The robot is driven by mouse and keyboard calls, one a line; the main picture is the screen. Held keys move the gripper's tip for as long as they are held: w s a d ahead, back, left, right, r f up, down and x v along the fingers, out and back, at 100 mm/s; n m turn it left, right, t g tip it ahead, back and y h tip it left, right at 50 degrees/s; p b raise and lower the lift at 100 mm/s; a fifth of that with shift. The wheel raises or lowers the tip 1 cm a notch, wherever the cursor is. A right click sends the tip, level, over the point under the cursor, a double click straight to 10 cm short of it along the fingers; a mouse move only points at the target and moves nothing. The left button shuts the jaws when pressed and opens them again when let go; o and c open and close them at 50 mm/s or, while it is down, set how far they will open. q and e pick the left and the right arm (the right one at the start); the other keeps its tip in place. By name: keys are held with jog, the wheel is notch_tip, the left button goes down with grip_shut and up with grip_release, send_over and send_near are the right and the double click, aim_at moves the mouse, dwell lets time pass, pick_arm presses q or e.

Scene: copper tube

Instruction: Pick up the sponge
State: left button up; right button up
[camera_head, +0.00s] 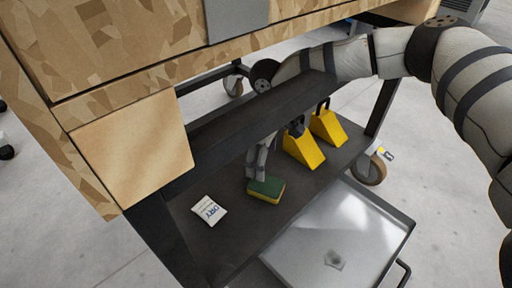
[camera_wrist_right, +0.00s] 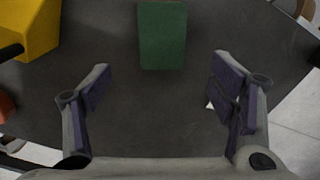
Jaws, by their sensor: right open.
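The sponge (camera_head: 267,190), green on top and yellow below, lies on the dark lower shelf (camera_head: 232,232) of the cart. In the right wrist view its green top (camera_wrist_right: 162,36) shows at the upper middle, ahead of the fingertips and between their lines. My right gripper (camera_head: 258,162) reaches down to the shelf under the dark upper rail and is just behind the sponge. In the right wrist view the right gripper (camera_wrist_right: 158,82) is open, with nothing between its fingers. Part of the right arm is hidden behind the rail. My left gripper is not seen.
Two yellow wedge blocks (camera_head: 303,150) (camera_head: 327,126) stand on the shelf right of the gripper. A small white packet (camera_head: 209,210) lies left of the sponge. The dark rail (camera_head: 262,117) crosses above the shelf. A metal tray (camera_head: 335,238) is in front.

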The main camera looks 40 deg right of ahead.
aim_at(264, 183)
notch_tip(264, 183, down, 10)
jog(key=shift+s+a+r+b, duration=0.1)
jog(key=shift+s+b, duration=0.05)
jog(key=shift+b, duration=0.85)
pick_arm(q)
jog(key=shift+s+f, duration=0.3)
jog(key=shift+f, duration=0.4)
pick_arm(e)
jog(key=c, duration=0.9)
jog(key=shift+r, duration=0.15)
jog(key=shift+r, duration=0.4)
jog(key=r, duration=0.1)
jog(key=r+p, duration=0.2)
jog(key=r, duration=0.1)
jog(key=shift+s+a, duration=0.2)
jog(key=shift+s, duration=0.15)
pick_arm(q)
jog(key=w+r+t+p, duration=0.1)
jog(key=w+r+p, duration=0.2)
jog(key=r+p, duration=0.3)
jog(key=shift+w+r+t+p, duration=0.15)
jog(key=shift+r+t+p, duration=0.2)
jog(key=shift+p, duration=0.4)
pick_arm(e)
jog(key=s+a+r, duration=0.6)
jog(key=s+r, duration=0.2)
jog(key=s, duration=0.3)
jog(key=shift+s+a, duration=0.15)
jog(key=shift+s, duration=0.2)
jog(key=shift+o, duration=0.4)
